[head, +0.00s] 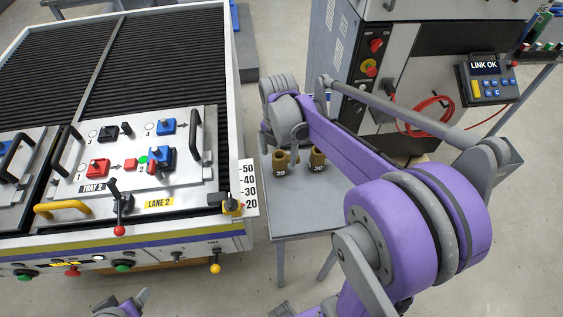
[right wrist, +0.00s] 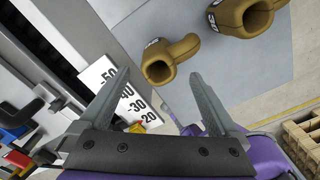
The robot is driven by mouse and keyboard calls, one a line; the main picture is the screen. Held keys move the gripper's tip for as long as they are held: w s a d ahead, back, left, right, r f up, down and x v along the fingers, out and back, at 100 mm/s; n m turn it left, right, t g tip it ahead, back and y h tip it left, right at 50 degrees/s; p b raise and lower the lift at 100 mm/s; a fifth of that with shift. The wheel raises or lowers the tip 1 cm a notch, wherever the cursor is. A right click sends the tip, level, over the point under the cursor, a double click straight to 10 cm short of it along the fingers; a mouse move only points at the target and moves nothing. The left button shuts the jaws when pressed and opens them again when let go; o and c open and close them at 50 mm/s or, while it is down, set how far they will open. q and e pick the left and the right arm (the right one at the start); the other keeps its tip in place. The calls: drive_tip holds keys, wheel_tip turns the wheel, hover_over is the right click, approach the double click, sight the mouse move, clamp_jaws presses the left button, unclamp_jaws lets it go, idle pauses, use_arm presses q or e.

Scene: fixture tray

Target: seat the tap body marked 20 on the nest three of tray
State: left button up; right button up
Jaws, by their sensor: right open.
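The tap body marked 20 (head: 280,162) is a brown, open-ended part standing on the grey side table. In the right wrist view it (right wrist: 168,60) lies just beyond and between the fingertips, with no visible contact. My right gripper (right wrist: 160,78) is open and empty; in the head view it (head: 297,140) is above the tap bodies, partly hidden by its own arm. My left gripper (head: 122,306) is cut off at the bottom edge.
A second brown tap body, marked 30 (head: 317,160), stands to the right on the side table (head: 300,205). Nests with red and blue blocks share the tray. A black lever with a red knob (head: 119,228) and a scale plate (head: 249,188) stand at the conveyor's near edge.

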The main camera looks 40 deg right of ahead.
drive_tip(key=f, duration=0.7)
drive_tip(key=shift+w+d, duration=0.3)
clamp_jaws()
